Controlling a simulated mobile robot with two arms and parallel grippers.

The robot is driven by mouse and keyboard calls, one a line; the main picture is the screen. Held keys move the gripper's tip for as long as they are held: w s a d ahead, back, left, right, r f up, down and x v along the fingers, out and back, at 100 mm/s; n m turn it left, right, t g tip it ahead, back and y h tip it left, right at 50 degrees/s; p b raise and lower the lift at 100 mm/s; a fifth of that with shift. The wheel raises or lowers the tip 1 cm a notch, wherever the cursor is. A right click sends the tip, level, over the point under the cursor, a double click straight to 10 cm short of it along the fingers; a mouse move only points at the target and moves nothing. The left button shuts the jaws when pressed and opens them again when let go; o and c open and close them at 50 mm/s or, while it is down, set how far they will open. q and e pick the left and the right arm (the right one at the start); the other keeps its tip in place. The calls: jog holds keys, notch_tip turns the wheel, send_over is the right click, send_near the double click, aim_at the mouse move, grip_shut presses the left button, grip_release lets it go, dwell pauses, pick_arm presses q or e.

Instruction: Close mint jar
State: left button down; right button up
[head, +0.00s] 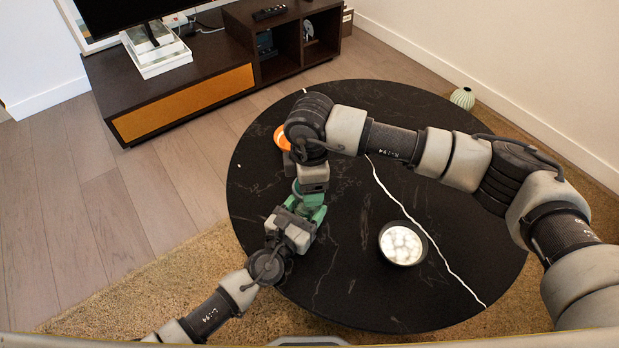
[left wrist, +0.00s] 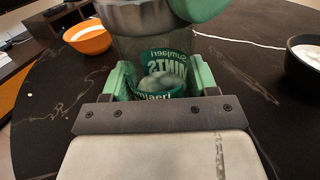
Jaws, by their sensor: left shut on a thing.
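The mint jar (left wrist: 165,60) is clear with a green label and some pale mints inside. In the left wrist view it stands between the green fingers of my left gripper (left wrist: 160,82), which is shut on it. In the head view my left gripper (head: 309,212) reaches in from the lower left, and the jar is mostly hidden by the grippers. My right gripper (head: 308,190) comes down from above, right over the jar. A grey round piece (left wrist: 145,15), perhaps the lid, sits at the jar's top beside a green finger. Whether the right fingers grip it is unclear.
The front of the table is clear.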

jog(key=shift+s+a+m, duration=0.15)
jog(key=shift+a+m, duration=0.05)
jog(key=shift+m, duration=0.4)
jog(key=shift+s+a+m, duration=0.1)
jog(key=shift+a+m, duration=0.1)
jog(key=shift+m, duration=0.4)
jog(key=shift+a+r+m, duration=0.1)
jog(key=shift+a+m, duration=0.15)
jog(key=shift+m, duration=0.15)
pick_arm(q)
jog(key=shift+s+d+f, duration=0.1)
pick_arm(e)
jog(key=shift+d+m, duration=0.1)
jog(key=shift+m, duration=0.8)
jog(key=shift+d+m, duration=0.35)
jog(key=shift+m, duration=0.05)
jog(key=shift+w, duration=0.1)
jog(key=o, duration=1)
jog(key=shift+d, duration=0.15)
jog(key=shift+c, duration=0.4)
